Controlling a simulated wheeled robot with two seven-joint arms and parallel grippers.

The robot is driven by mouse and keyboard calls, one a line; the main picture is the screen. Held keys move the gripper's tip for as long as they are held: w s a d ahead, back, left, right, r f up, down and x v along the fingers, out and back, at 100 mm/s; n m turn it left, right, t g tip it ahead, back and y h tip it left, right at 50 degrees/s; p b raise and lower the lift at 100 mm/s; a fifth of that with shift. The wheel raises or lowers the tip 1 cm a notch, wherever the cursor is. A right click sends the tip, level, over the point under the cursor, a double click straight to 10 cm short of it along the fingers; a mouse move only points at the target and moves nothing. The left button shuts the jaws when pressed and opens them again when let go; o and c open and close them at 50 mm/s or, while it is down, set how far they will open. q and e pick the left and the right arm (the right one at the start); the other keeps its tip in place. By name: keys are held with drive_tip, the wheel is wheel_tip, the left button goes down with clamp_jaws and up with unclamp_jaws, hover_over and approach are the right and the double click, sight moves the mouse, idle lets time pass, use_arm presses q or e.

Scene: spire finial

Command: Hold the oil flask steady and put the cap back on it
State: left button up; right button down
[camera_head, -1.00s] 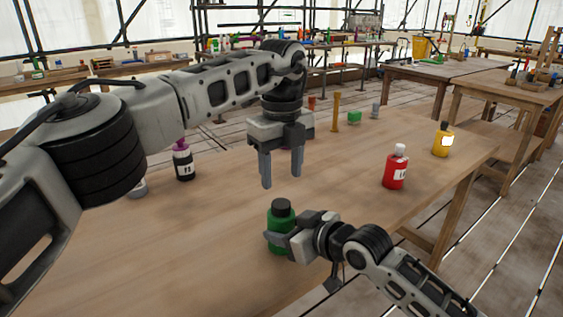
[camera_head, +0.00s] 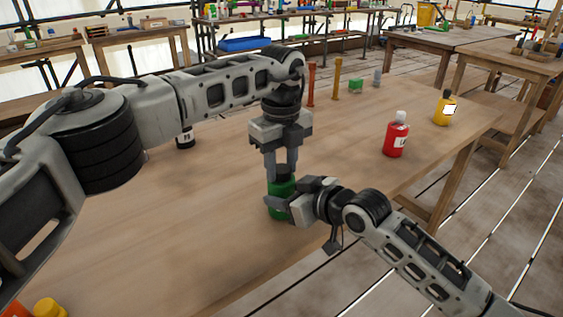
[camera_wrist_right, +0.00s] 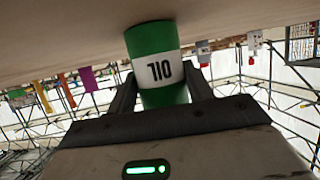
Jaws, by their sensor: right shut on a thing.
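The oil flask (camera_head: 281,187) is green and stands upright near the table's front edge. In the right wrist view, the flask (camera_wrist_right: 158,95) shows its white label upside down, and the table is at the top. My right gripper (camera_head: 276,202) is shut on the flask's side, with one finger on each side of it. A dark cap (camera_head: 282,171) is at the flask's top, mostly hidden by fingers; I cannot tell if it is seated. My left gripper (camera_head: 281,172) points straight down from above, its fingertips on either side of the cap. Whether they grip it is unclear.
A red bottle (camera_head: 396,138) and a yellow bottle (camera_head: 444,109) stand to the right on the table (camera_head: 180,230). A dark bottle (camera_head: 185,140) stands to the left, partly behind my left arm. A green block (camera_head: 355,86) lies at the back.

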use_arm(q)
drive_tip(key=m, duration=0.4)
drive_tip(key=shift+m, duration=0.3)
drive_tip(key=m, duration=0.4)
drive_tip(key=shift+m, duration=0.4)
drive_tip(key=m, duration=0.5)
use_arm(e)
drive_tip(key=shift+a, duration=0.1)
use_arm(q)
drive_tip(key=m, duration=0.4)
drive_tip(key=shift+m, duration=0.3)
drive_tip(key=o, duration=1.1)
drive_tip(key=shift+o, duration=0.2)
wheel_tip(320, 180, up, 12)
